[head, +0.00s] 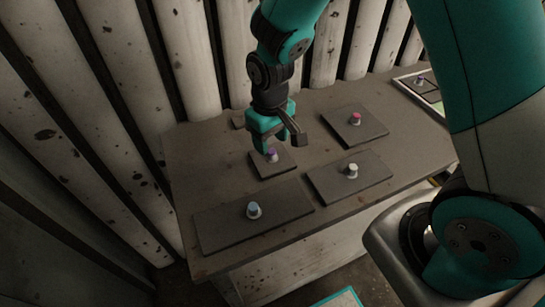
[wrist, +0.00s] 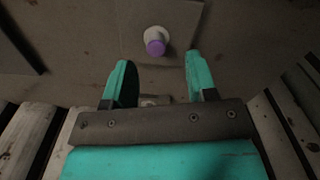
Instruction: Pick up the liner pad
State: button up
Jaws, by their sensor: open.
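Several flat grey pads with knobs lie on the table, and I cannot tell by look which is called the liner pad. The small square pad (head: 284,167) with a purple-topped white knob (head: 272,154) is nearest my gripper (head: 277,143). In the wrist view this pad (wrist: 190,22) lies flat, and its purple knob (wrist: 155,44) sits just beyond and between the fingertips (wrist: 157,64). My gripper is open and empty, above the pad, with the knob apart from both fingers. The arm hides part of the table behind.
Other pads lie close by: a long one with a blue-topped knob (head: 215,228), one with a white knob (head: 330,184), one with a red knob (head: 372,130). A framed tray (head: 432,96) is at the far right. A ribbed wall (head: 185,55) stands behind the table (head: 190,155).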

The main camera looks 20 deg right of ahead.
aim_at(272, 151)
jog(key=f, duration=0.2)
jog(key=f+p, duration=0.1)
jog(key=f, duration=0.1)
jog(key=shift+w+d+f, duration=0.1)
jog(key=shift+d+f, duration=0.1)
jog(key=shift+f, duration=0.2)
grip_shut()
jog(key=shift+r, duration=0.15)
notch_tip(272, 151, up, 25)
jog(key=p, duration=0.3)
jog(key=shift+f, duration=0.2)
